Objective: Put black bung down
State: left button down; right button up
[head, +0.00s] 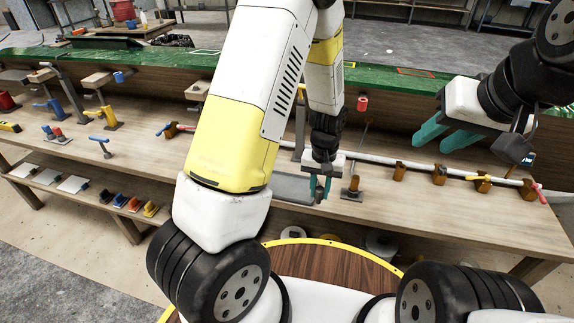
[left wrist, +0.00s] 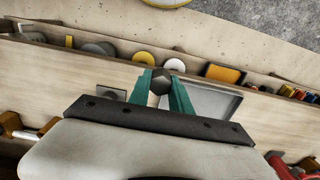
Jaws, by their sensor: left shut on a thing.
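The black bung (left wrist: 161,80) is gripped between the teal fingertips of my left gripper (left wrist: 160,88) in the left wrist view. A pale part shows just below its dark end. In the head view my left gripper (head: 319,196) points down over the wooden bench (head: 235,160), beside a grey tray (head: 292,189); the bung is too small to make out there. The tray also shows in the left wrist view (left wrist: 212,101), close to the fingers. I cannot tell whether the bung touches anything below. My right gripper (head: 428,147) is open and empty, above the bench's right part.
A white pipe (head: 395,162) runs along the bench, with several brown clamps (head: 439,174) on the right. A small stand (head: 351,189) is just right of my left gripper. A lower shelf (head: 92,194) holds coloured blocks.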

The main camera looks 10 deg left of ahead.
pick_arm(q)
jog(key=w+a, duration=0.3)
jog(key=w+a+f, duration=0.1)
jog(key=w+a, duration=0.1)
jog(key=a, duration=0.2)
jog(key=w+a, duration=0.3)
jog(key=a, duration=0.1)
jog(key=shift+w+f, duration=0.2)
jog(key=shift+w, duration=0.15)
jog(key=shift+w+a+f, duration=0.1)
jog(key=shift+a+f, duration=0.05)
jog(key=shift+f, duration=0.75)
jog(key=shift+w+a+f, duration=0.1)
jog(key=shift+a+f, duration=0.05)
jog(key=shift+f, duration=0.7)
jog(key=shift+f, duration=0.2)
jog(key=c, duration=1.2)
grip_release()
jog(key=shift+r, duration=0.1)
